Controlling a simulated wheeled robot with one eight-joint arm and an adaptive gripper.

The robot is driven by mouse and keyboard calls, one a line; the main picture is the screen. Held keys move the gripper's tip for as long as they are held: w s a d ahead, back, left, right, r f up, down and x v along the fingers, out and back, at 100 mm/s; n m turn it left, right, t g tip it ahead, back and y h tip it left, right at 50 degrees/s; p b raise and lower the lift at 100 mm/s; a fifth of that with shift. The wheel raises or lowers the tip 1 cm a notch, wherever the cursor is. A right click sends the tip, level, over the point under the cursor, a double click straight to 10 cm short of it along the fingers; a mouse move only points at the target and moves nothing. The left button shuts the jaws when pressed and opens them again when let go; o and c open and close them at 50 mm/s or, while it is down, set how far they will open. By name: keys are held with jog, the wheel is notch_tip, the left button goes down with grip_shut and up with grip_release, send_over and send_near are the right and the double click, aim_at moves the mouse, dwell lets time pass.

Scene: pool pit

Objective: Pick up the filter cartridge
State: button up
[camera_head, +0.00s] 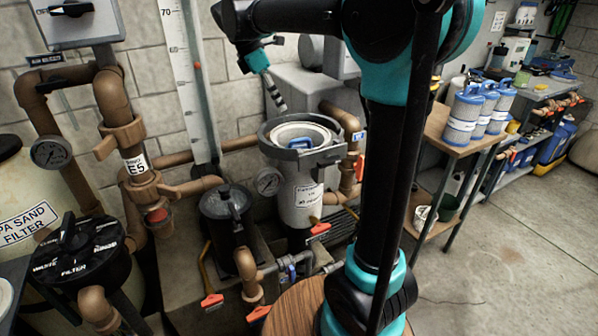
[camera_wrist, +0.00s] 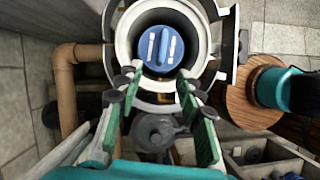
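A filter cartridge with a blue top (camera_head: 302,143) sits inside the open light-grey filter housing (camera_head: 300,196); the housing hides its body. In the wrist view the round blue cap (camera_wrist: 160,50), with pale bars on it, shows down inside the housing's ring (camera_wrist: 124,30). My gripper (camera_head: 276,96) points down above the housing's back left edge in the head view. In the wrist view its green-padded fingers (camera_wrist: 160,84) are spread apart with nothing between them, on the near side of the cap.
More blue-topped cartridges (camera_head: 463,118) stand on a wooden-topped table (camera_head: 446,133) at right. A black pump strainer (camera_head: 227,212) stands left of the housing. Brown pipes (camera_head: 240,143) and a pressure gauge (camera_head: 269,181) crowd its sides. Open floor (camera_head: 500,240) lies at right.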

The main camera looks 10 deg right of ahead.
send_near(300, 141)
jog(key=f, duration=0.1)
jog(key=w+d+f, duration=0.1)
jog(key=f, duration=0.2)
jog(key=shift+w+d+f, duration=0.25)
jog(key=shift+w+d, duration=0.05)
jog(key=shift+d, duration=0.1)
jog(key=shift+s+x, duration=0.15)
jog(key=shift+x, duration=1.3)
jog(key=shift+s+x, duration=0.15)
jog(key=shift+x, duration=1.25)
grip_shut()
jog(key=shift+d+r, duration=0.1)
